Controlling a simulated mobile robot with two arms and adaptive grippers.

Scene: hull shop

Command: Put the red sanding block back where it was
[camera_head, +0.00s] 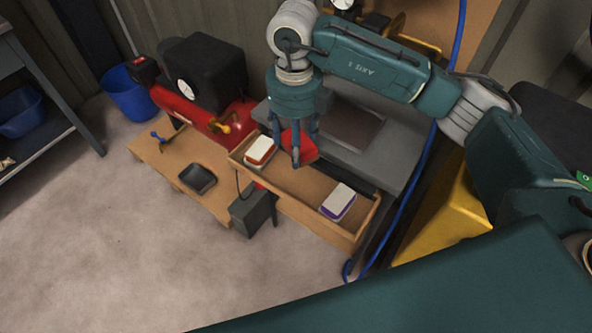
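A wooden drawer (299,213) is pulled out under a grey bench top. My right gripper (297,148) points down over the drawer's back edge, with its fingers around a red block (306,148). The block is tilted and partly hidden by the fingers; it appears held above the drawer. A white block with an orange-red edge (260,150) lies in the drawer's left end. A white block with a purple edge (338,201) lies toward its right end. Bare drawer floor shows between them. My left gripper is not in view.
The grey bench top (375,165) carries a dark flat panel. Left of the drawer is a low wooden board (160,160) with a black tray (197,179). A red compressor (190,108), blue bucket (128,95) and yellow case (440,222) stand around. A blue hose (407,190) hangs right.

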